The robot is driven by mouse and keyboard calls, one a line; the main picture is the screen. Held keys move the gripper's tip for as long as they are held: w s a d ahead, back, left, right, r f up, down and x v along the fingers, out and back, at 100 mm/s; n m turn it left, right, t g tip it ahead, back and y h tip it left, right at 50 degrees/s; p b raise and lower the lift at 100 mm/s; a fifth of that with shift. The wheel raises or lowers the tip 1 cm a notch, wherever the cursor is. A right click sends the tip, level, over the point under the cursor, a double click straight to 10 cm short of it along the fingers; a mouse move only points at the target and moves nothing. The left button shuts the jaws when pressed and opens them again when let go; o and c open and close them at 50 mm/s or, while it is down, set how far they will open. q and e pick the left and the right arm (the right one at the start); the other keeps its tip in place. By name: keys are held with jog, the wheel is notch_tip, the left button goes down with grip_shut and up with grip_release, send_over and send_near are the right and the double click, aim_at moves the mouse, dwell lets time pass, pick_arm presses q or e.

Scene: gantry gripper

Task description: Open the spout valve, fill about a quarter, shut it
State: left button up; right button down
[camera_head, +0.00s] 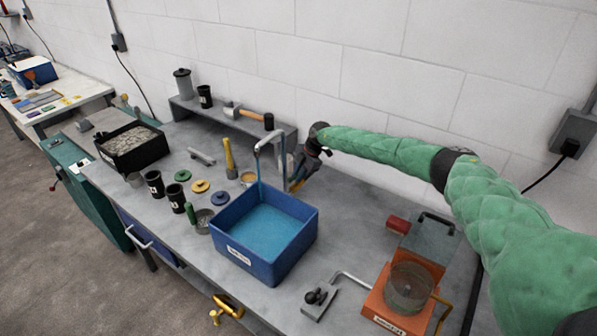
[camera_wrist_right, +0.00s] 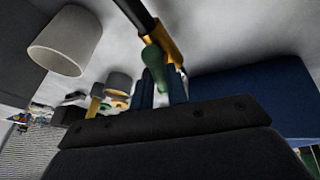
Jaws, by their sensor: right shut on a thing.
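The grey bent spout (camera_head: 268,137) rises behind the blue bin (camera_head: 262,262) and hangs over it. A thin blue stream (camera_head: 259,178) runs from the spout's mouth into the bin. Lighter blue liquid (camera_head: 265,232) covers the bin's floor, with bare inner wall above it; its exact depth is hard to judge. My right gripper (camera_head: 297,182) is beside the spout post at its right. In the right wrist view my right gripper (camera_wrist_right: 165,88) is shut on the green valve handle (camera_wrist_right: 153,57), next to a brass-coloured valve part (camera_wrist_right: 176,48). My left gripper is out of view.
A raised grey shelf (camera_head: 215,118) stands behind the spout. Black cups (camera_head: 155,184), coloured discs (camera_head: 201,186) and a black crate of grey pieces (camera_head: 131,150) lie left of the bin. An orange device (camera_head: 392,308) stands at the right. My right arm crosses above the bench's right side.

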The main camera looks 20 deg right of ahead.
jog(key=shift+m+t, duration=0.5)
jog(key=shift+m, duration=0.5)
jog(key=m+t+h, duration=0.1)
jog(key=m, duration=0.2)
jog(key=shift+s+m, duration=0.15)
jog(key=shift+m, duration=0.15)
jog(key=m+t, duration=0.1)
jog(key=m, duration=0.1)
jog(key=m+h, duration=0.1)
jog(key=m, duration=0.2)
jog(key=shift+s+a+t+h, duration=0.1)
jog(key=shift+a+t+h, duration=0.1)
jog(key=shift+t+h, duration=0.15)
jog(key=shift+m+h, duration=0.25)
jog(key=shift+m, duration=0.65)
jog(key=shift+t, duration=0.25)
jog(key=c, duration=1.4)
grip_release()
